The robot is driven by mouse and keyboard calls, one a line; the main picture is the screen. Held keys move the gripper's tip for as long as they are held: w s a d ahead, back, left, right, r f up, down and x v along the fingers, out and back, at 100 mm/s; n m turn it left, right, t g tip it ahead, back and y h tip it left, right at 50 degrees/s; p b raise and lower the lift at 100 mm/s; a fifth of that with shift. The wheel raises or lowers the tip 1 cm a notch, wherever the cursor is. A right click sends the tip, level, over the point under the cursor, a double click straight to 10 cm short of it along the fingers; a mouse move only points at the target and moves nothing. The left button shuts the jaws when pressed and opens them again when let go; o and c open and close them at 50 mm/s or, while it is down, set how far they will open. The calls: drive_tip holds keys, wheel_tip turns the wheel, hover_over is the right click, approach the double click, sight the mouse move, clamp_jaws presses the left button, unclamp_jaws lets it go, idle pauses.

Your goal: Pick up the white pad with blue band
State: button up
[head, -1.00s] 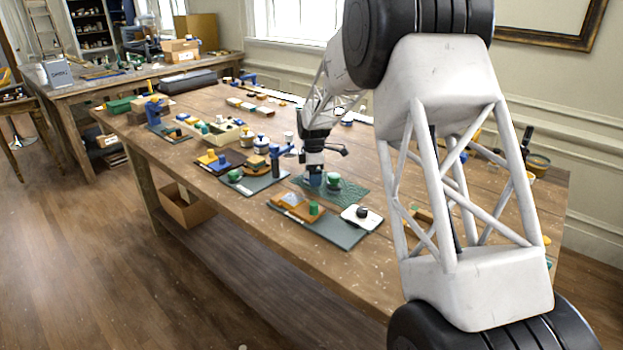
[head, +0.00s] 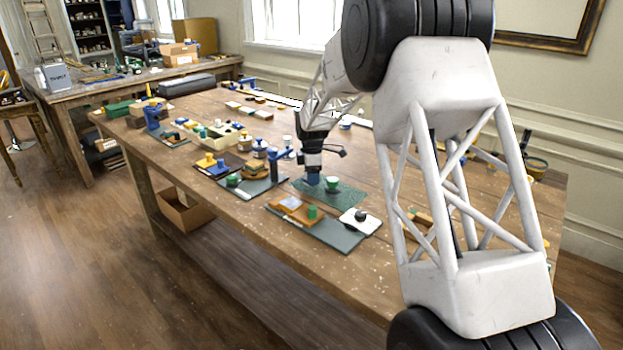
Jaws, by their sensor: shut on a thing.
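My gripper (head: 313,180) is pointed down at the left part of the dark green mat (head: 347,196), near the middle of the table. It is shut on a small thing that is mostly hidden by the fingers. I cannot make out whether this is the white pad with blue band. A small green piece (head: 333,185) with a pale top stands on the mat just right of the fingers. A pale bluish pad (head: 291,202) lies on an orange-brown block in front of the mat, apart from my gripper.
A grey tray (head: 335,235) in front holds a green cylinder (head: 312,212) and a white plate with a black knob (head: 360,217). The table's front-left edge is mostly clear.

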wheel_tip(320, 180, up, 9)
drive_tip(key=shift+r, duration=0.1)
idle(0.4)
idle(0.3)
drive_tip(key=o, duration=0.4)
drive_tip(key=c, duration=0.3)
drive_tip(key=shift+c, duration=0.2)
drive_tip(key=shift+s, duration=0.1)
drive_tip(key=shift+s+a+r, duration=0.2)
drive_tip(key=shift+s+a, duration=0.05)
drive_tip(key=shift+s, duration=0.2)
drive_tip(key=s+a+r, duration=0.2)
drive_tip(key=s, duration=0.5)
drive_tip(key=s+a+r, duration=0.1)
drive_tip(key=s+a, duration=0.1)
drive_tip(key=s, duration=0.6)
drive_tip(key=shift+a+r, duration=0.2)
drive_tip(key=shift+r, duration=0.15)
